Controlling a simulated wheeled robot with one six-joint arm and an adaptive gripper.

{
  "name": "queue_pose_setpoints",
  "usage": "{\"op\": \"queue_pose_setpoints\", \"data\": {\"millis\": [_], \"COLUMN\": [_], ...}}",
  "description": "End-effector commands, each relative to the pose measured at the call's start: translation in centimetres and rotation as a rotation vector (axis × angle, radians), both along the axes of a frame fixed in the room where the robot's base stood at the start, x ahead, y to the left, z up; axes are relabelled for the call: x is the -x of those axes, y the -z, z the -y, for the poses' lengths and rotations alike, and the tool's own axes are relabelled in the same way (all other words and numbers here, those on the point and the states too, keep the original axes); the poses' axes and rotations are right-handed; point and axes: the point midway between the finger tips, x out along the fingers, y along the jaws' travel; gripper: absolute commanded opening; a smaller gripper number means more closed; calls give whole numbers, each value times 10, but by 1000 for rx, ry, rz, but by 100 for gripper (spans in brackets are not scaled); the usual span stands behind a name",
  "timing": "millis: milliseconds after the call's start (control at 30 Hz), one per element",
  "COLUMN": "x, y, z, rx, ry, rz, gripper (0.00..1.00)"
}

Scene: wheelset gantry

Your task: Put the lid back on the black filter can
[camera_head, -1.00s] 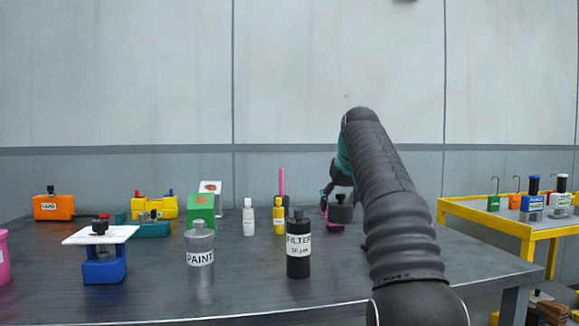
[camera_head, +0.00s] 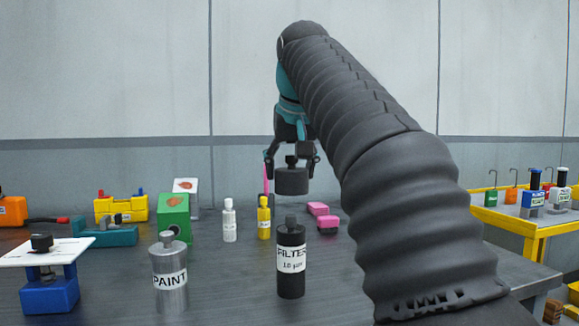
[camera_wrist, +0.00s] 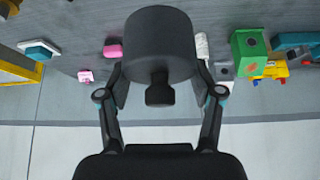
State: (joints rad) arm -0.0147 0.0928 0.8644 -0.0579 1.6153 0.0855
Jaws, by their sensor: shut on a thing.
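The black filter can (camera_head: 291,261) stands upright on the dark table, with a white FILTER label and a narrow neck on top. My gripper (camera_head: 292,170) is shut on a black lid (camera_head: 291,182), a short cylinder with a knob. It holds the lid in the air above and behind the can, apart from it. In the wrist view the lid (camera_wrist: 158,45) sits between both fingers of my gripper (camera_wrist: 160,92), its knob toward the palm. The can is not visible in the wrist view.
A silver PAINT can (camera_head: 169,275) stands left of the filter can. A yellow bottle (camera_head: 264,218) and a white bottle (camera_head: 229,222) stand behind. Pink blocks (camera_head: 323,215) lie behind right. A blue stand with a white plate (camera_head: 45,252) is at left.

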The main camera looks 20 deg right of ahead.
Motion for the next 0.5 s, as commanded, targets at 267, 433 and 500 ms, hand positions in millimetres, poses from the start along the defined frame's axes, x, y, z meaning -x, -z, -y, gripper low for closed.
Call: {"op": "queue_pose_setpoints", "data": {"millis": [267,433,500], "x": [11,11,12], "y": [1,10,16], "z": [-5,-4,-4], "rx": [-1,0,0], "ry": [9,8,8], "rz": [0,1,1], "gripper": [37,37,37]}}
